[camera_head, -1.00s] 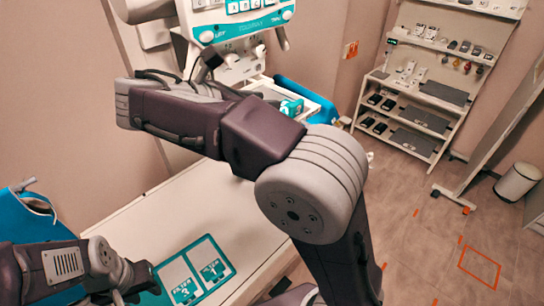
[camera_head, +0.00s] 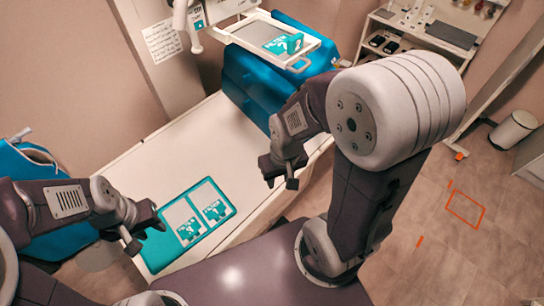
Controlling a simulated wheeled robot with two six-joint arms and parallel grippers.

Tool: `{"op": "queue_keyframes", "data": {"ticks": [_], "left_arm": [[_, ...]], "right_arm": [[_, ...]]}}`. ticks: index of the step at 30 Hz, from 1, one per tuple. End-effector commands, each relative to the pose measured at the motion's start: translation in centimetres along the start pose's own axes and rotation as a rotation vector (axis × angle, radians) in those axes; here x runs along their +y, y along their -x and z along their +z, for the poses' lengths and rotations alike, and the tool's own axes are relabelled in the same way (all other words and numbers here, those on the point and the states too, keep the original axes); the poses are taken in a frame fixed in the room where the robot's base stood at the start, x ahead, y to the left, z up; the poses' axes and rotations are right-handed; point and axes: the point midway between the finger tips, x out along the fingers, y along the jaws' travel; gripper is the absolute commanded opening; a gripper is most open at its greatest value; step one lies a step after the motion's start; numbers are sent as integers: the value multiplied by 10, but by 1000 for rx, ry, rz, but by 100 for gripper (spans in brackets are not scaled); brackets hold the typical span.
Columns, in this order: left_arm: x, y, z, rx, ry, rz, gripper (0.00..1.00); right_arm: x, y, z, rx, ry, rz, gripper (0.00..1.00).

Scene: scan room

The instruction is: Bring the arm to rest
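My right arm (camera_head: 425,105) is bent, with its large grey joint raised at the right and its forearm reaching down to the left. My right gripper (camera_head: 280,182) hangs open and empty over the right edge of the white table. My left gripper (camera_head: 147,236) is open and empty at the table's near left edge, pointing right. It is just left of the teal board (camera_head: 187,254) with two white panels lying on the table.
The white table (camera_head: 165,150) is largely bare behind the board. A blue padded block (camera_head: 245,85) stands at its far end, near a white tray (camera_head: 262,31) holding a teal item. A shelf (camera_head: 425,43) and white bin (camera_head: 513,130) stand at the right.

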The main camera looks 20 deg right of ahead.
Motion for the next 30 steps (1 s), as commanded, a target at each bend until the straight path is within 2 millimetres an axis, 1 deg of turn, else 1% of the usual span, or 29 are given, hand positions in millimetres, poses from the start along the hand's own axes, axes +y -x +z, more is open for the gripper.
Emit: {"op": "queue_keyframes", "data": {"ticks": [2, 5, 8, 9, 11, 12, 15, 17, 22, 30], "left_arm": [[0, -16, 2, 0, 0, 0, 36], [-1, -50, 5, 0, 0, 0, 36], [-2, -99, 10, 0, 0, 0, 36], [-2, -121, 13, 0, 0, 0, 36], [-3, -153, 16, -1, 0, 0, 36], [-3, -174, 18, -1, 0, 0, 36], [-4, -208, 22, -1, 0, 0, 36], [-4, -214, 22, -1, 0, 0, 36], [-4, -205, 21, 0, 0, 0, 36], [-4, -205, 21, 0, 0, 0, 36]], "right_arm": [[0, -16, 2, -1, 2, 0, 36], [1, -50, 5, -1, 3, 0, 36], [2, -99, 10, -1, 4, 1, 36], [2, -121, 13, -1, 4, 1, 36], [3, -153, 16, -2, 4, 1, 36], [4, -174, 18, -2, 5, 1, 36], [4, -208, 22, -2, 5, 1, 36], [4, -214, 23, -2, 5, 1, 36], [4, -205, 21, -1, 5, 1, 36], [4, -205, 21, -1, 5, 1, 36]]}}
